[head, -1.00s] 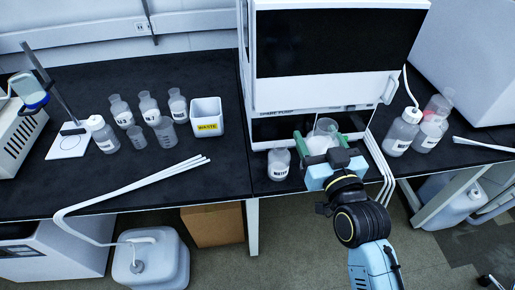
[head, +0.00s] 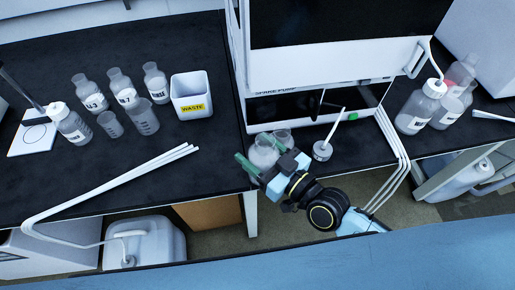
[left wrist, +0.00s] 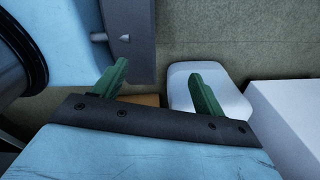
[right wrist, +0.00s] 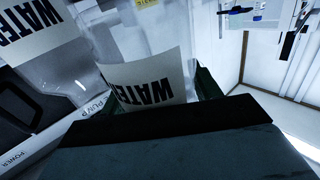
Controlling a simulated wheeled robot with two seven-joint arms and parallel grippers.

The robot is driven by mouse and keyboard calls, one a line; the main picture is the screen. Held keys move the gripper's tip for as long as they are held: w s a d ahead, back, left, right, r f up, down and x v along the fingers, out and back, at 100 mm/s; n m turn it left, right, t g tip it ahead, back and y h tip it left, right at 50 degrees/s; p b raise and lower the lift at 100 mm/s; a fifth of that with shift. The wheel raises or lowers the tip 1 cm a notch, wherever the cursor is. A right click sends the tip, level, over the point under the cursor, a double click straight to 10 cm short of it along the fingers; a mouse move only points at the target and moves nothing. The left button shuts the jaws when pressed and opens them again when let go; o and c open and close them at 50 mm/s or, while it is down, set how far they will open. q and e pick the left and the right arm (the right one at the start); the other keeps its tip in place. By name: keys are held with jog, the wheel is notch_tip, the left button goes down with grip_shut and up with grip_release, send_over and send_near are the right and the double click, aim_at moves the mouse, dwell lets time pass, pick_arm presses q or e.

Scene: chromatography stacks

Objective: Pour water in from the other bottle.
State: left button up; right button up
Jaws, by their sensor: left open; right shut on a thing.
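Two clear bottles stand close together at the bench's front edge under the pump unit, a nearer one (head: 263,153) and one just behind it to the right (head: 283,138). My right gripper (head: 264,157) is shut on a bottle with a WATER label (right wrist: 150,78). In the head view the fingers partly hide both bottles, so I cannot tell surely which is held. A second WATER label (right wrist: 35,32) shows beside it in the right wrist view. Water levels are unclear. My left gripper (left wrist: 155,90) is open and empty above the floor, outside the head view.
A cap with a white tube (head: 322,151) stands on the bench to the right. The spare pump unit (head: 330,75) rises behind. Several bottles and a white waste bin (head: 192,97) stand to the left. White tubes (head: 120,182) lie across the front-left bench.

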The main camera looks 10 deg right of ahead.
aim_at(265, 135)
jog(key=shift+w+d+r+m+p, duration=0.15)
jog(key=shift+w+r+m+p, duration=0.05)
jog(key=shift+r+m+p, duration=0.65)
jog(key=shift+w+r+p, duration=0.15)
jog(key=shift+r+p, duration=0.2)
jog(key=shift+r, duration=0.2)
jog(key=shift+w+d+r+m+g+p, duration=0.1)
jog(key=shift+r+m+g+p, duration=0.05)
jog(key=shift+r+m+p, duration=0.25)
jog(key=shift+w+d+r+m+g+p, duration=0.1)
jog(key=shift+r+m+g+p, duration=0.05)
jog(key=shift+r+m+p, duration=0.2)
pick_arm(q)
jog(key=r, duration=0.1)
jog(key=d+r, duration=0.1)
jog(key=w+d+r, duration=0.1)
jog(key=r, duration=0.1)
jog(key=shift+w+d+r, duration=0.1)
jog(key=shift+d, duration=0.1)
pick_arm(e)
jog(key=shift+d+f, duration=0.1)
jog(key=shift+f, duration=0.1)
pick_arm(q)
jog(key=shift+r, duration=0.15)
pick_arm(e)
jog(key=shift+r, duration=0.1)
